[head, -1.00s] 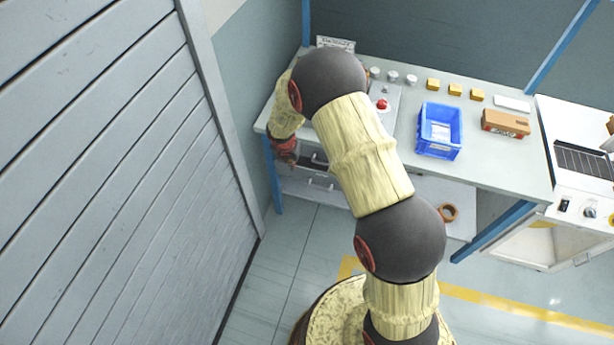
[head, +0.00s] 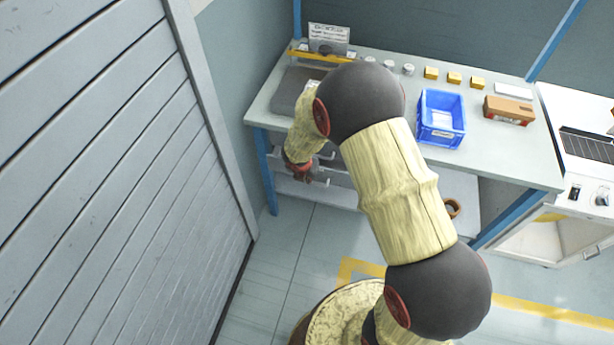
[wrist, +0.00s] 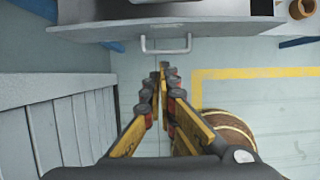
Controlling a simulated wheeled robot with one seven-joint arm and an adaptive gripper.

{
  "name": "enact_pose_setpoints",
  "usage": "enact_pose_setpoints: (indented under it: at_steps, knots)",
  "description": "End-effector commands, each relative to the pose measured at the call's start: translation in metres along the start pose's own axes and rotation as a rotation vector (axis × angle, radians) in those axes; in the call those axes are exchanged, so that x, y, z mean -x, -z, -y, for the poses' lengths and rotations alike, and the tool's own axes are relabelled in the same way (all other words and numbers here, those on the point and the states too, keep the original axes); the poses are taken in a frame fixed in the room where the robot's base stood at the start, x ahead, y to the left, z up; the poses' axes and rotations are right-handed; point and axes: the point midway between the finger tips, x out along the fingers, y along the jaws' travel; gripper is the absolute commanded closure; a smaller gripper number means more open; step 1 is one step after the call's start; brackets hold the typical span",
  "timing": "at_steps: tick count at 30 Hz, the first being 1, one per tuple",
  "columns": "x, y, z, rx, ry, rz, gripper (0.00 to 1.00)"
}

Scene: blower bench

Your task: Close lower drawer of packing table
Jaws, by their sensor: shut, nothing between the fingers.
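The packing table (head: 392,165) has grey drawers under its left end, largely hidden behind my arm in the head view. The lower drawer (head: 338,196) shows only in part there, and how far it stands out is hard to tell. In the wrist view, a drawer front with a pale bar handle (wrist: 166,50) lies ahead, its top edge running across the picture. I cannot tell for sure which drawer that is. My gripper (head: 304,178) is shut and empty, in front of the drawers. In the wrist view its fingertips (wrist: 164,68) point at the handle, apparently just short of it.
A blue table leg (head: 265,170) and a grey slatted wall (head: 130,180) stand left of my gripper. A blue crate (head: 441,119) and a cardboard box (head: 508,110) sit on the tabletop. A tape roll (head: 453,207) lies on the lower shelf. The floor in front is clear.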

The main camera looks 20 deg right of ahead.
Motion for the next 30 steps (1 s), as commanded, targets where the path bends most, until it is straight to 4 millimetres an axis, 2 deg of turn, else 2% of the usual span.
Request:
enact_pose_setpoints:
  at_steps: [1, 8, 12, 18, 30]
  knots:
    - [-0.016, 0.003, 0.001, 0.000, 0.002, -0.002, 1.00]
    - [-0.060, 0.002, 0.001, -0.001, 0.001, -0.001, 1.00]
    - [-0.064, -0.019, 0.001, -0.003, 0.001, 0.000, 1.00]
    - [-0.069, -0.034, 0.000, -0.001, 0.000, -0.001, 1.00]
    - [-0.070, -0.037, 0.000, 0.000, 0.000, -0.001, 1.00]
